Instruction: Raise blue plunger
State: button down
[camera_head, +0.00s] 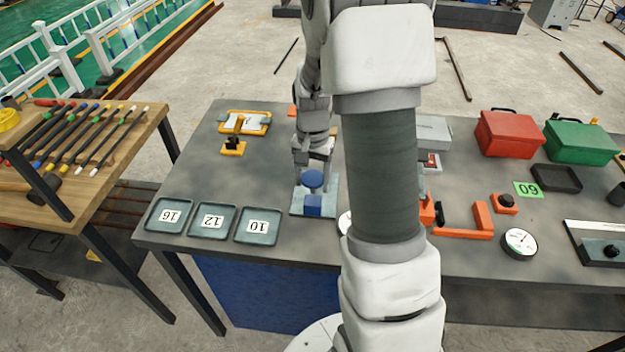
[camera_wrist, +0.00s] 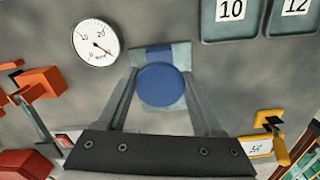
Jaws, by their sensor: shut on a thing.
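The blue plunger (camera_head: 312,180) has a round blue top and stands on a grey-green plate (camera_head: 328,207) with a blue block (camera_head: 312,205) at its near side. In the wrist view the round blue top (camera_wrist: 161,85) lies between the two fingers of my gripper (camera_wrist: 158,95). My gripper also shows in the head view (camera_head: 313,170), reaching down over the plunger from behind. The fingers are shut on the plunger. The plunger's shaft is hidden under its top, so I cannot tell its height above the plate.
Trays marked 16 (camera_head: 170,215), 12 (camera_head: 213,222) and 10 (camera_head: 257,226) lie to the left. A yellow-framed fixture (camera_head: 244,122) is behind left. To the right are orange brackets (camera_head: 460,232), a round dial (camera_head: 520,242), a red toolbox (camera_head: 508,134) and a green toolbox (camera_head: 580,142).

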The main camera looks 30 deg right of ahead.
jog(key=shift+w+r, duration=0.15)
jog(key=shift+r, duration=0.1)
jog(key=shift+c, duration=1.4)
grip_release()
jog(key=shift+o, duration=1.2)
notch_tip(320, 180, up, 17)
jog(key=shift+r+p, duration=0.2)
jog(key=shift+p, duration=0.1)
